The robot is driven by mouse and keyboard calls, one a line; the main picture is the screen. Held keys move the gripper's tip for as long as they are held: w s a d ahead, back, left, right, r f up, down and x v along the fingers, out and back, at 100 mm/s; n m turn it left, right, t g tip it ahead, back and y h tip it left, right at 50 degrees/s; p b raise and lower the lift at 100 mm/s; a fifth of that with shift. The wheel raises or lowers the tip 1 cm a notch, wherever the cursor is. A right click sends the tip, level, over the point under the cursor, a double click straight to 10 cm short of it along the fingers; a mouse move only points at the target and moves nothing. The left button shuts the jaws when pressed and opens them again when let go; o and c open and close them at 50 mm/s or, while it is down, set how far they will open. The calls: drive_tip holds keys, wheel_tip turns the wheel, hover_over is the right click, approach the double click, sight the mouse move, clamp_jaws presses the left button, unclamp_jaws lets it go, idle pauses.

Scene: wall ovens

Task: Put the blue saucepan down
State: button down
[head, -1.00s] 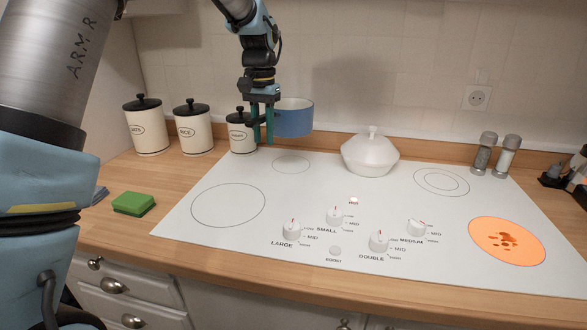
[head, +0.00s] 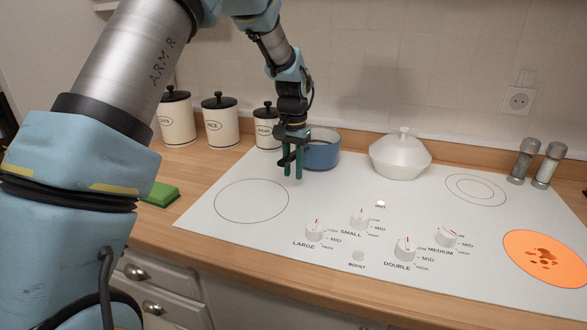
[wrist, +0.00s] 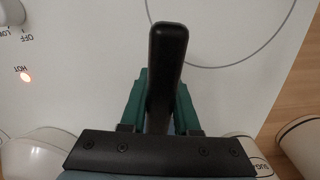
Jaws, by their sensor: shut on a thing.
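The blue saucepan (head: 321,152) is at the back of the white cooktop (head: 330,210), over or on the small rear-left zone. It looks upright. My gripper (head: 292,176) is at its near left side, fingers pointing down. In the wrist view the green fingers (wrist: 160,105) are shut on the pan's dark handle (wrist: 167,60). The pan's body is mostly hidden below the gripper in that view. Whether its base touches the glass I cannot tell for sure.
A white lidded pot (head: 400,156) stands right of the saucepan. Canisters (head: 221,122) line the back left. A glowing orange zone (head: 543,258) with dark stains is at the right. A green sponge (head: 161,194) lies left. The front-left zone (head: 251,201) is empty.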

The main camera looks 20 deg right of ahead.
drive_tip(key=shift+f, duration=0.45)
drive_tip(key=c, duration=0.6)
unclamp_jaws()
drive_tip(key=shift+c, duration=0.2)
wheel_tip(320, 180, up, 12)
drive_tip(key=b, duration=0.2)
drive_tip(key=shift+b, duration=0.35)
drive_tip(key=a+f+n, duration=0.2)
drive_tip(key=a, duration=0.8)
drive_tip(key=a+f+n, duration=0.2)
drive_tip(key=a+n, duration=0.1)
drive_tip(key=a, duration=0.8)
drive_tip(key=s+a+f+n, duration=0.2)
drive_tip(key=s+a, duration=0.3)
drive_tip(key=a, duration=0.3)
drive_tip(key=s+a+f+n+t, duration=0.1)
drive_tip(key=s+a+f+n, duration=0.1)
drive_tip(key=s+a, duration=0.4)
drive_tip(key=shift+a+f+t, duration=0.25)
drive_tip(key=shift+a+t, duration=0.05)
drive_tip(key=shift+a, duration=0.55)
